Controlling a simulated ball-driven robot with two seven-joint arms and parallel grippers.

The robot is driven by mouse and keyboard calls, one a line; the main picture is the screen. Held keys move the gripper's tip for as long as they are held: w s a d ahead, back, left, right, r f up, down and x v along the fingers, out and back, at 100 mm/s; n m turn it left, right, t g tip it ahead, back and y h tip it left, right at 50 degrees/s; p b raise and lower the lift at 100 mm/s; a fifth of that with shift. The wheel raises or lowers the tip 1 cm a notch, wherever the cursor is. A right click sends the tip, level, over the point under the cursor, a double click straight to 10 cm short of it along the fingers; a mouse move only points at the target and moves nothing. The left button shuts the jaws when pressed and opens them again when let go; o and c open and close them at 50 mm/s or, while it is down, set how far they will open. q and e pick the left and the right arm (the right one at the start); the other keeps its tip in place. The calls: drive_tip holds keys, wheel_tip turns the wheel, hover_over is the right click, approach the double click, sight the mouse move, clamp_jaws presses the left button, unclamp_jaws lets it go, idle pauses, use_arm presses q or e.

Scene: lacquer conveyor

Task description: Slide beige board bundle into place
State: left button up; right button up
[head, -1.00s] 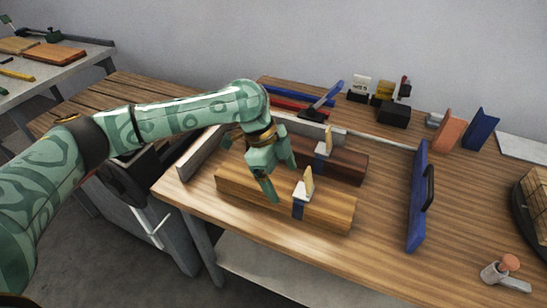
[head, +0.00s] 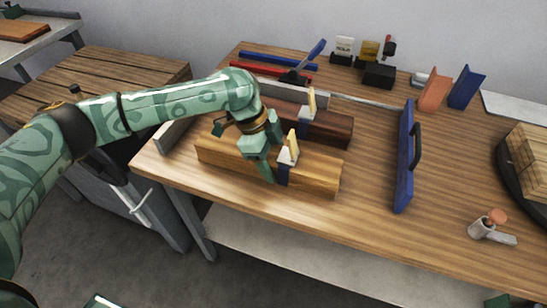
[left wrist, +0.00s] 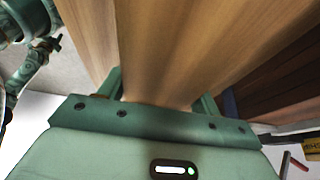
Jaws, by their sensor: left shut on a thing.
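The beige board bundle (head: 225,156) is a long light-wood block with a blue band and a pale upright tag near its right part. It lies on the bench near the front edge. My left gripper (head: 275,163) comes down over its middle, just left of the band, and is shut on it. In the left wrist view the light wood (left wrist: 160,50) fills the space between the fingers (left wrist: 160,97); the fingertips are hidden. My right gripper is not in view.
A dark brown bundle (head: 335,129) lies just behind, beside a grey rail (head: 290,97). A blue plate with a handle (head: 404,165) stands to the right, with bare bench between.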

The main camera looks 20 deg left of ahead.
sight(234, 143)
use_arm(q)
drive_tip(key=shift+w+a+r+p, duration=0.1)
drive_tip(key=shift+a+p, duration=0.35)
drive_tip(key=shift+a, duration=1.2)
drive_tip(key=shift+a+p, duration=0.45)
drive_tip(key=shift+a, duration=2.4)
drive_tip(key=o, duration=1.8)
drive_tip(key=shift+f, duration=0.2)
drive_tip(key=shift+r, duration=0.1)
